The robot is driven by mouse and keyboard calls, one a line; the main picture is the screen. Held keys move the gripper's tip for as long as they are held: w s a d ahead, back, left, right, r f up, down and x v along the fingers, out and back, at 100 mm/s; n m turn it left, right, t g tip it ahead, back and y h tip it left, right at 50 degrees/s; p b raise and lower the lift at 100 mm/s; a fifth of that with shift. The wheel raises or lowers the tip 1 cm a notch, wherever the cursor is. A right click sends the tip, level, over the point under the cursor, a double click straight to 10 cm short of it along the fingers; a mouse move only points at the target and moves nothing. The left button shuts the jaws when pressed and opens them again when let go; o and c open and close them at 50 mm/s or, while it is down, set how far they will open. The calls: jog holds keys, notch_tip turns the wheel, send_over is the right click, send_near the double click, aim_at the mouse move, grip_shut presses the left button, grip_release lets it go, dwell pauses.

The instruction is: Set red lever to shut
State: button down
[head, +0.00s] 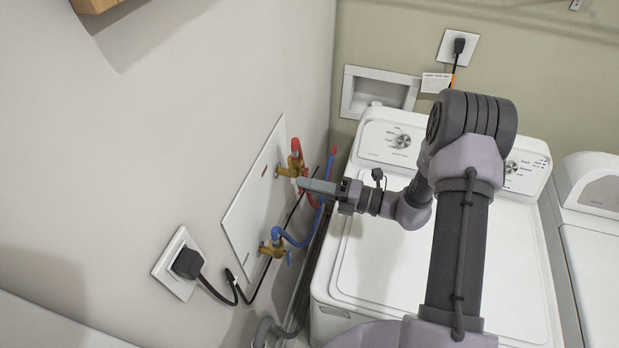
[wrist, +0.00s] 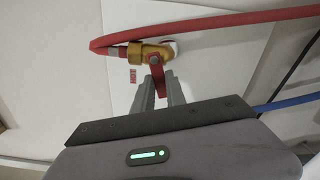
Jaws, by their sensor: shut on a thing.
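The red lever (wrist: 157,77) hangs from a brass valve (wrist: 150,54) on a white wall panel. In the wrist view its lower part lies between the two grey fingers of my gripper (wrist: 159,92), which are shut on it. A red hose (wrist: 215,24) leaves the valve's fitting, bends round at the left and runs to the right. In the head view my gripper (head: 301,184) reaches left to the brass valve (head: 290,171) on the panel (head: 252,205). The lever is mostly hidden there by my gripper.
Below is a second brass valve (head: 272,248) with a blue hose (head: 300,241). A black plug (head: 187,263) sits in a wall outlet at lower left. A white washing machine (head: 345,285) stands to the right of the hoses, under my arm.

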jog(key=shift+r+m+p, duration=0.3)
jog(key=shift+m+p, duration=0.3)
jog(key=shift+m, duration=0.3)
jog(key=shift+r+m+p, duration=0.25)
jog(key=shift+m+p, duration=0.35)
jog(key=shift+m, duration=0.3)
jog(key=c, duration=1.4)
grip_release()
jog(key=shift+o, duration=0.2)
jog(key=shift+s+d, duration=0.1)
jog(key=b+v, duration=0.1)
jog(key=v, duration=1.6)
jog(key=shift+d, duration=0.1)
